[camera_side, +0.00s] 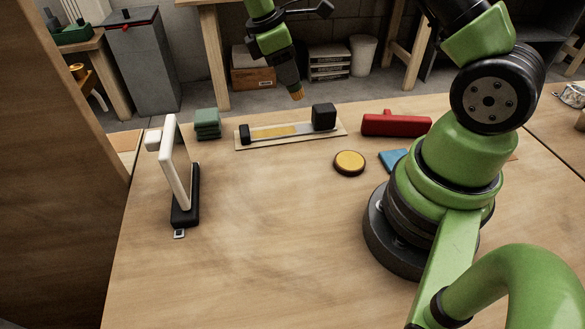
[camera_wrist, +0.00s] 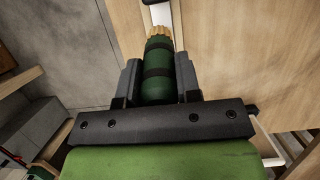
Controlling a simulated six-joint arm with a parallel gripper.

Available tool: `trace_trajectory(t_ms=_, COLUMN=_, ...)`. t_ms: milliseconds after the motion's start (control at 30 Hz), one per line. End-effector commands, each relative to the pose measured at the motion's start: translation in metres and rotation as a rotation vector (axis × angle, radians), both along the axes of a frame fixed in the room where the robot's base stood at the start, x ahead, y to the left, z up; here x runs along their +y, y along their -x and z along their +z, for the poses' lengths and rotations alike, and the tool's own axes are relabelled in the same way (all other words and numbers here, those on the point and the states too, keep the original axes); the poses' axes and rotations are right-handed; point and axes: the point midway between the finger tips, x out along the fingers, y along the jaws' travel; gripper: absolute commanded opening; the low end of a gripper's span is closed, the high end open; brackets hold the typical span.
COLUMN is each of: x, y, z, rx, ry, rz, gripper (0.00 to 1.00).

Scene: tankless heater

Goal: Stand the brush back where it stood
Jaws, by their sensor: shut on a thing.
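My gripper (camera_wrist: 160,82) is shut around the brush (camera_wrist: 160,60). In the wrist view the brush has a dark green handle with black bands and a tan bristle end pointing away from the jaws. In the side view my gripper (camera_side: 289,78) hangs above the far edge of the table, and only the brush's tan bristles (camera_side: 297,94) show clearly, pointing down and apart from the tabletop. The jaws hide most of the handle there. I cannot tell which spot the brush stood in.
A board (camera_side: 262,145) with a yellow-and-grey strip and a black block (camera_side: 324,117) lies below. Nearby are a green stack (camera_side: 207,124), red tool (camera_side: 396,124), yellow disc (camera_side: 349,162), blue piece (camera_side: 393,160) and white upright frame (camera_side: 177,165). The front-middle of the table is clear.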

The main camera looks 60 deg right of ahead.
Motion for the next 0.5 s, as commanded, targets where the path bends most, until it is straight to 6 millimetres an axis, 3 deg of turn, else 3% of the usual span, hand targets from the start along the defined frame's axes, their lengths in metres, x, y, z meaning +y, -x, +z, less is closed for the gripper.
trace_trajectory(t_ms=267, x=0.012, y=0.005, z=-0.003, rx=-0.016, ry=-0.029, rz=0.019, gripper=0.00)
trace_trajectory(t_ms=500, x=0.064, y=0.035, z=-0.015, rx=-0.108, ry=-0.154, rz=0.058, gripper=0.00)
